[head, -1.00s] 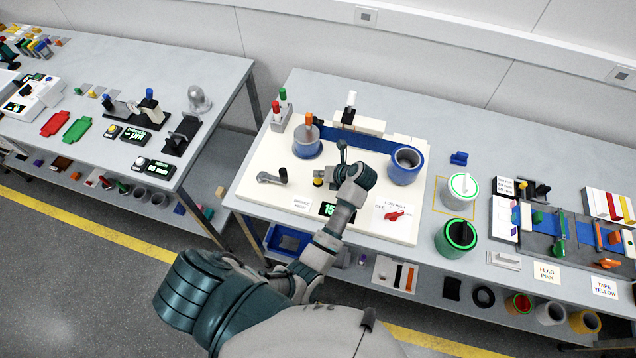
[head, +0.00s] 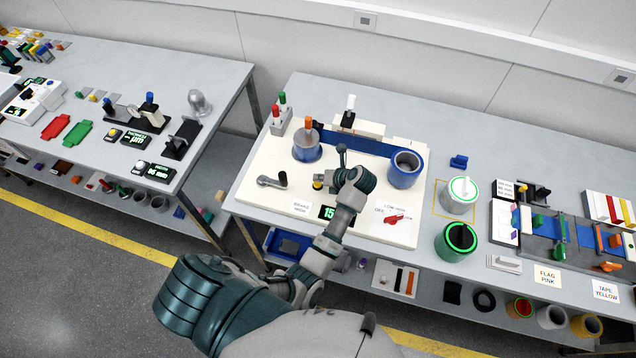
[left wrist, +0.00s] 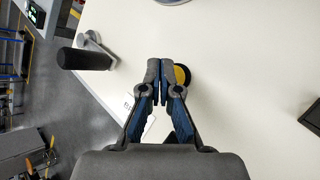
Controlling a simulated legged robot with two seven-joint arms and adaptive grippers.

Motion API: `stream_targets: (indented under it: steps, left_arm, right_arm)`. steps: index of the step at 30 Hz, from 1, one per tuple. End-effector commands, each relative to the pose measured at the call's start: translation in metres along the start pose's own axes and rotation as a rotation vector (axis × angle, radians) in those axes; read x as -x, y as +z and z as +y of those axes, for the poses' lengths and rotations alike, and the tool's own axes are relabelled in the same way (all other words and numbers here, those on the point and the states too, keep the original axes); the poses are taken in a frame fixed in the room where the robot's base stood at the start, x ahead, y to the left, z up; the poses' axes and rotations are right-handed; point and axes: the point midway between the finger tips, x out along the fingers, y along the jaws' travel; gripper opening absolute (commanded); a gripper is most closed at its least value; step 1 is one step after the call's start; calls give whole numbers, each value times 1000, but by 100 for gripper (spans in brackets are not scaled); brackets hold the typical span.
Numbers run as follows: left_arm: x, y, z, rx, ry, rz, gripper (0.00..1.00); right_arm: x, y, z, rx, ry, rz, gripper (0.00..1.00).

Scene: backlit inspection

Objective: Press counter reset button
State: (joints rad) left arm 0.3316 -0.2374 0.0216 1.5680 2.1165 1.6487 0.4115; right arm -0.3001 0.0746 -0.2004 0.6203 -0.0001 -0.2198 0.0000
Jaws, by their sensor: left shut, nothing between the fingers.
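A round yellow button (head: 318,182) with a dark base stands on the white panel (head: 262,196). In the left wrist view the button (left wrist: 180,76) is partly hidden behind my fingertips. My left gripper (head: 328,181) is shut and empty, right beside the button; in the left wrist view its fingertips (left wrist: 160,68) overlap the button's left side. I cannot tell whether they touch it. A dark counter display (head: 327,212) with green digits beginning "15" sits at the panel's front edge, partly hidden by my arm. My right gripper is not in view.
A black-handled crank (head: 272,180) lies left of the button and shows in the left wrist view. Behind are a grey spool (head: 307,147) and a blue cylinder (head: 404,170). A red switch (head: 394,219) is at the right. Bare panel surrounds the button.

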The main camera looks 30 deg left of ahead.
Motion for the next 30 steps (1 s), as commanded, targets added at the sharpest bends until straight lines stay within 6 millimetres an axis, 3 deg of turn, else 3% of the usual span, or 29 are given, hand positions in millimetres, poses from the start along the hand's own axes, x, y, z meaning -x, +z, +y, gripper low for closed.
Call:
stream_targets:
  steps: [30]
  left_arm:
    - [-7,-4,-2,0,0,0,0]
  right_arm:
    - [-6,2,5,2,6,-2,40]
